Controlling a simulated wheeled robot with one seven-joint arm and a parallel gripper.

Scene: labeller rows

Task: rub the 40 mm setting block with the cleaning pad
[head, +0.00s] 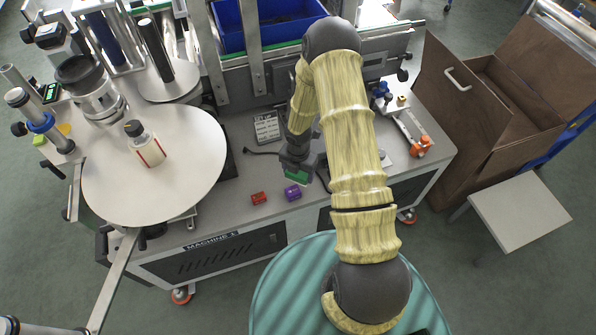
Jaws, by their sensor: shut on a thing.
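My gripper (296,166) points down over the middle of the machine's table and is shut on a flat green piece, which looks like the cleaning pad (299,178). The gripper hides part of the pad, and I cannot tell whether the pad touches the table. A purple block (292,193) lies just in front of the pad, close to it. A red block (259,198) lies to the left of the purple one, near the table's front edge. Their size marks are too small to read, so I cannot tell which is the 40 mm setting block.
A round white turntable (205,165) with a bottle (145,144) on it stands at the left. A small device with keys (267,127) lies behind my gripper. My arm crosses the table's right part. A tool with orange knobs (418,140) and a brown carton (470,110) are at the right.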

